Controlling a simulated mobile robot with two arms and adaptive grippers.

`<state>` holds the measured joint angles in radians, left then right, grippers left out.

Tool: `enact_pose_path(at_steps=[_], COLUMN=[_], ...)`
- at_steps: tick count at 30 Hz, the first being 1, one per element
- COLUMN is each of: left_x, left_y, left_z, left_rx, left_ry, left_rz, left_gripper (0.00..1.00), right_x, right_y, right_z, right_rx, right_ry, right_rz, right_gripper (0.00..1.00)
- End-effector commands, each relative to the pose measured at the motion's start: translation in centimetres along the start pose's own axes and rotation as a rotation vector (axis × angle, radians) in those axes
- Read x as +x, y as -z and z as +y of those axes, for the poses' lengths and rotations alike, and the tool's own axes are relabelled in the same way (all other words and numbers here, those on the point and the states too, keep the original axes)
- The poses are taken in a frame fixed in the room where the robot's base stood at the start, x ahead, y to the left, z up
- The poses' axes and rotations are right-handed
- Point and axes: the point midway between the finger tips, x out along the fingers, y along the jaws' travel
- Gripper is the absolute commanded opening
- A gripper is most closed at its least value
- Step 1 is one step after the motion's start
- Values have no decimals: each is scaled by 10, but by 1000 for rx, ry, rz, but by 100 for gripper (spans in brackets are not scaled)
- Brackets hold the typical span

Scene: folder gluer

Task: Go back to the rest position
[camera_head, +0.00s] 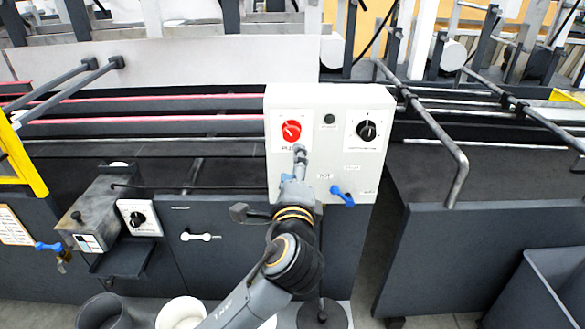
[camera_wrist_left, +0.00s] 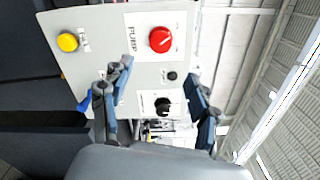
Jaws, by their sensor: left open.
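My left gripper (camera_head: 299,152) is in front of the white control box (camera_head: 350,165), just below the red knob (camera_head: 291,131). In the left wrist view, my left gripper (camera_wrist_left: 157,82) has its two fingers spread apart, with nothing between them. The box's red knob (camera_wrist_left: 160,39), yellow button (camera_wrist_left: 68,42) and black knob (camera_wrist_left: 163,105) show beyond the fingers. The head view does not show the yellow button; my gripper and wrist cover that part of the box. I cannot tell whether a finger touches the box. My right gripper is not in view.
A blue-handled valve (camera_head: 342,195) sits low on the box. A bent metal bar (camera_head: 440,135) juts out at its right. A smaller knob box (camera_head: 139,217) and a grey metal unit (camera_head: 92,215) stand at the left. A grey bin (camera_head: 545,290) is at the lower right.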

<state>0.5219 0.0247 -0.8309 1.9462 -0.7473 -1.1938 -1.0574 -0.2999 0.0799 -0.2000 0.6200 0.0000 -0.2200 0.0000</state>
Motion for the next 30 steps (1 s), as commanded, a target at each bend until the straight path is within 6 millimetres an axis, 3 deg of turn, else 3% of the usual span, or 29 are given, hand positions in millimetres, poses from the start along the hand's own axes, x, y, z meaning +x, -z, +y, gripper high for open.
enact_pose_path(at_steps=[10,14,17,22,26,30], left_x=[-1,8,21,30,15,-20], left_y=[0,7,19,43,56,64], left_z=[1,27,79,206,304,406], left_rx=[0,-19,-66,-210,-341,-491], left_ry=[-2,-50,-142,-360,-531,-710], left_rz=[0,17,46,94,102,77], left_gripper=[61,61,61,61,61,61], right_x=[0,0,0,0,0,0], right_y=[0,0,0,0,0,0], right_z=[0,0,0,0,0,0], right_rx=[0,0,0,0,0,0], right_ry=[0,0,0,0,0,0], right_rz=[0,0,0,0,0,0], right_gripper=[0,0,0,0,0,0])
